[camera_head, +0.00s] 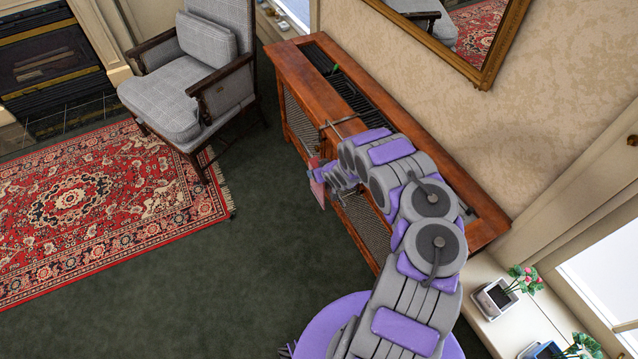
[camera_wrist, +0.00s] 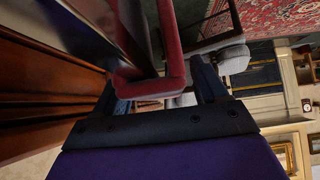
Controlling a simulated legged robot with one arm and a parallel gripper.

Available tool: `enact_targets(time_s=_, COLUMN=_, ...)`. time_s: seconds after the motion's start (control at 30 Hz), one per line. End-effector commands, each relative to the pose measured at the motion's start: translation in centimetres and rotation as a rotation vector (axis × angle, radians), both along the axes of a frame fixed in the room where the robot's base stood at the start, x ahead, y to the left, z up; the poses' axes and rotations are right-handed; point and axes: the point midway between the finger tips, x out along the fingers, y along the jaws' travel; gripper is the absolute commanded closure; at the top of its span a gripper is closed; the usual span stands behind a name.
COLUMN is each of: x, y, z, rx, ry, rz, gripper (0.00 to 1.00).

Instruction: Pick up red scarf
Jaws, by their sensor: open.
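The red scarf (camera_wrist: 172,45) shows in the wrist view as a dark red band coming down from the top and bending left at its lower end. My gripper (camera_wrist: 158,82) is open, with one dark finger on each side of the scarf's lower part. I cannot tell whether either finger touches it. In the head view a small pinkish-red piece (camera_head: 317,188), likely the scarf, shows at the end of my arm beside the cabinet front. My gripper (camera_head: 328,178) there is small and partly hidden by my arm.
A wooden cabinet (camera_head: 290,68) with a slatted top stands along the wall, under my arm. A grey armchair (camera_head: 165,100) stands to its left. A patterned rug (camera_head: 80,200) lies on the green carpet, and potted flowers (camera_head: 497,298) stand on a ledge at right.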

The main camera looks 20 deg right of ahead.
Motion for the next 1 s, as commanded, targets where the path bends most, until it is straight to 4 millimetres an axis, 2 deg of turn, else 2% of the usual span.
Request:
enact_targets(time_s=0.13, x=-0.04, y=0.01, z=0.05, rx=0.0, ry=0.0, rz=0.0, gripper=0.3)
enact_targets(time_s=0.87, x=-0.05, y=0.05, z=0.02, rx=0.0, ry=0.001, rz=0.0, gripper=0.99)
enact_targets(time_s=1.0, x=-0.06, y=0.04, z=0.01, rx=0.0, ry=0.001, rz=0.0, gripper=1.0)
